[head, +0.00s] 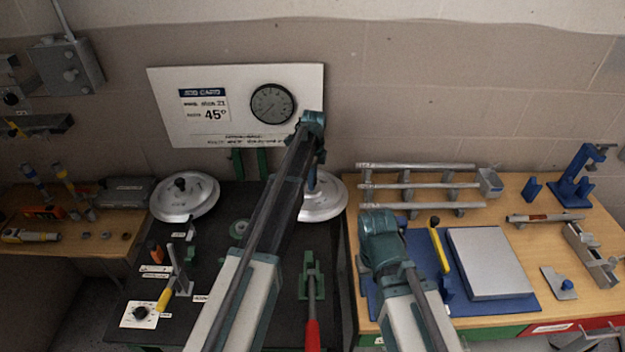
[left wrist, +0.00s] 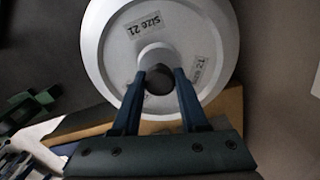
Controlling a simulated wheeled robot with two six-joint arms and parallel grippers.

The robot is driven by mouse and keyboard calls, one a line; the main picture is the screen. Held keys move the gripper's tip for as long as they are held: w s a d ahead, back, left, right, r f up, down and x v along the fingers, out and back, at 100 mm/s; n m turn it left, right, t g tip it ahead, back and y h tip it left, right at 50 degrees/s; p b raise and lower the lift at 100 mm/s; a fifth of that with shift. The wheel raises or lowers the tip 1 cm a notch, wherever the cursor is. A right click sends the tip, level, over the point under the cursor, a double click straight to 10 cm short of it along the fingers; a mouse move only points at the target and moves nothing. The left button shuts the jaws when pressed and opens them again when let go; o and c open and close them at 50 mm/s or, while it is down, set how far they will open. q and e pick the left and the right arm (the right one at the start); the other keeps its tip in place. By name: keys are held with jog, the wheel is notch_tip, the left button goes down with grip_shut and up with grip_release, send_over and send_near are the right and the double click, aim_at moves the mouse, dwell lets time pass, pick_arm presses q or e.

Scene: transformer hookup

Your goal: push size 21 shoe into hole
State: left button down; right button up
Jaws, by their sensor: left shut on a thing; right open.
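The size 21 shoe, a round pale grey disc (head: 325,204) with a central stem, is at the back right of the black bench, partly behind my left arm. In the left wrist view the disc (left wrist: 205,40) shows "size 21" labels. My left gripper (left wrist: 160,78) is shut on its central stem; in the head view this gripper (head: 316,160) comes down over the disc from above. I cannot tell whether the disc touches the bench. I cannot make out the hole. My right gripper is hidden behind its own wrist.
Another grey disc (head: 184,198) with a black knob sits on the bench's left. A wall sign (head: 237,105) with a gauge hangs behind. A red-handled green clamp (head: 312,285) stands in front. The right table holds a blue mat (head: 520,300) with a grey plate (head: 490,262) and metal rails (head: 420,185).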

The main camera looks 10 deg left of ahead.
pick_arm(q)
jog(key=shift+f, duration=0.15)
jog(key=shift+c, duration=1.8)
grip_release()
jog(key=shift+r+p, duration=2.45)
jog(key=shift+r, duration=0.1)
jog(key=shift+r, duration=0.1)
notch_tip(320, 180, up, 14)
jog(key=p, duration=1.3)
jog(key=shift+d+f+p, duration=0.15)
jog(key=shift+f+p, duration=0.05)
jog(key=shift+p, duration=0.2)
